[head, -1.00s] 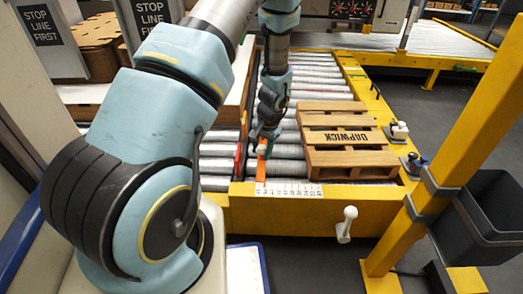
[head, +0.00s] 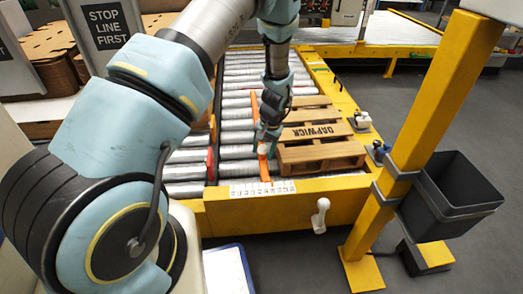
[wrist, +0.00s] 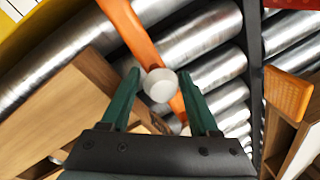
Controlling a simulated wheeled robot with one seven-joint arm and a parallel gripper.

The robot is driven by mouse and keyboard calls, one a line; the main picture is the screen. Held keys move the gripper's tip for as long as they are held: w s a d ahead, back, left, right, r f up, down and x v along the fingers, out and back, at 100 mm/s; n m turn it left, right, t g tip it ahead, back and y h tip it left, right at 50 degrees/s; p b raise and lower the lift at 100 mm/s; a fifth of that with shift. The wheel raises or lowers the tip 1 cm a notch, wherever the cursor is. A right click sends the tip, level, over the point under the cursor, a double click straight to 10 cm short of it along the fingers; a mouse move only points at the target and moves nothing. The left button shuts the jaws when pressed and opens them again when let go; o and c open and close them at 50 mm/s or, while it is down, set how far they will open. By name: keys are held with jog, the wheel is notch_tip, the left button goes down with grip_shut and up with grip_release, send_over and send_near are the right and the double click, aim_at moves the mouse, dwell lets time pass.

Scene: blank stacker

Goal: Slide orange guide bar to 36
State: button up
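The orange guide bar (head: 264,169) lies lengthwise over the rollers, left of the wooden pallet. It also crosses the wrist view (wrist: 132,32). The bar's near end is at about the middle of the white scale (head: 247,190) on the yellow frame. The scale's numbers are too small to read.
The pallet (head: 318,154), marked DAPWICK, stands close to the bar's right side. A red-orange rail (head: 210,163) runs at left. A white handle (head: 320,214) sticks out of the frame's front. A yellow post (head: 418,130) and dark bin (head: 455,195) stand at right.

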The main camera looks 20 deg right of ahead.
jog(key=shift+o, duration=1)
jog(key=shift+a, duration=0.1)
notch_tip(320, 180, up, 11)
jog(key=s+d+p, duration=0.1)
jog(key=p, duration=0.1)
jog(key=shift+s+d+f, duration=0.2)
jog(key=shift+d, duration=0.05)
